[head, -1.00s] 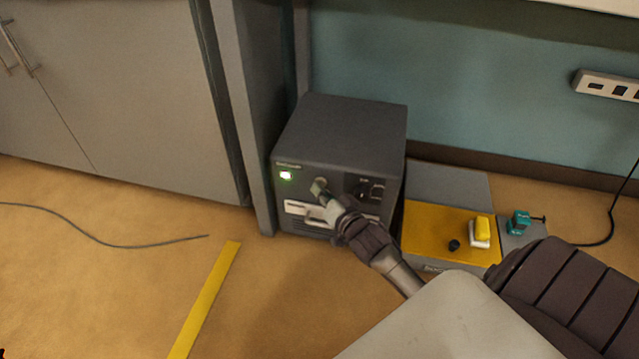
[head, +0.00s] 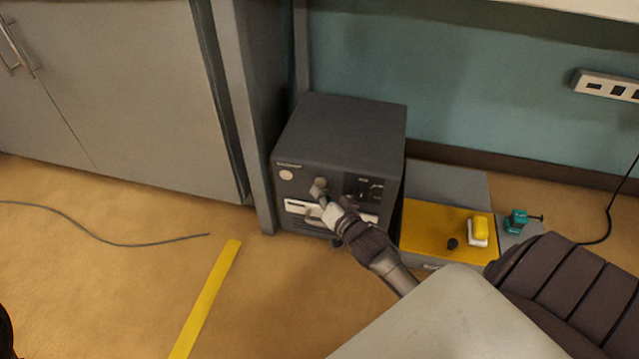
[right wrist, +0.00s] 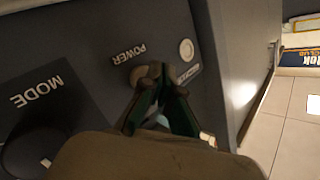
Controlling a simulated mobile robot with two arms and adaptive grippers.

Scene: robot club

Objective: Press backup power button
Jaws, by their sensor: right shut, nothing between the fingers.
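The backup power unit (head: 345,122) is a dark grey box on the floor against the wall. Its front has a round indicator (head: 286,175), now pale and unlit, which also shows in the right wrist view (right wrist: 186,50). The round power button (right wrist: 138,74) sits beside the word POWER. My right gripper (head: 320,190) is shut and empty, its fingertips at the button and partly covering it; in the right wrist view the fingertips (right wrist: 157,72) appear to touch it. A MODE knob (right wrist: 40,150) is to the left there. My left gripper is not in view.
A cable (head: 110,243) and yellow tape (head: 207,300) lie on the floor.

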